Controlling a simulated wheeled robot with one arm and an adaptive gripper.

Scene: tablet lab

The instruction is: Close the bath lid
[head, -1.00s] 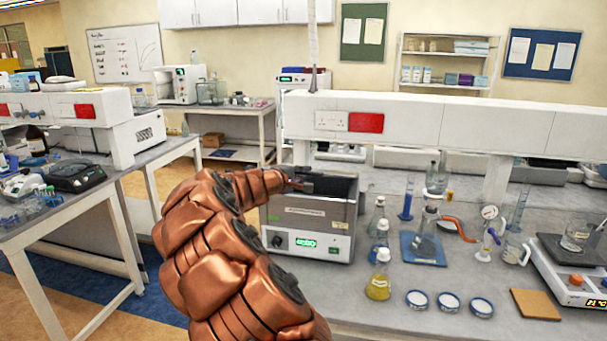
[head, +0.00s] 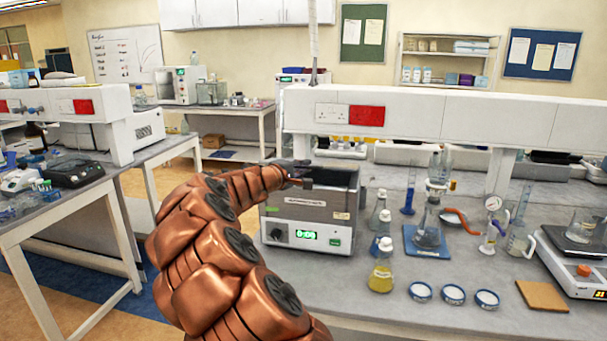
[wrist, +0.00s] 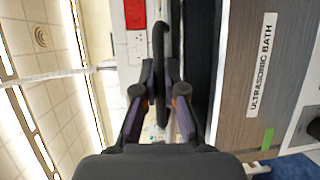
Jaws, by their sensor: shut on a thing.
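The ultrasonic bath (head: 309,222) is a grey box with a green display, standing at the left end of the right-hand bench. Its label side also shows in the wrist view (wrist: 258,85). A dark panel (head: 334,177) that looks like the lid lies at the bath's top. Whether it sits flush is hard to tell. My gripper (head: 294,174) is at the top left of the bath. In the wrist view my gripper (wrist: 159,92) has its fingers on both sides of a dark curved bar (wrist: 158,60), apparently the lid handle, and is shut on it.
Flasks (head: 381,265) and several round dishes (head: 453,294) stand right of the bath. A white overhead shelf (head: 420,115) runs behind it. A second bench (head: 60,215) is at the left, with open floor between.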

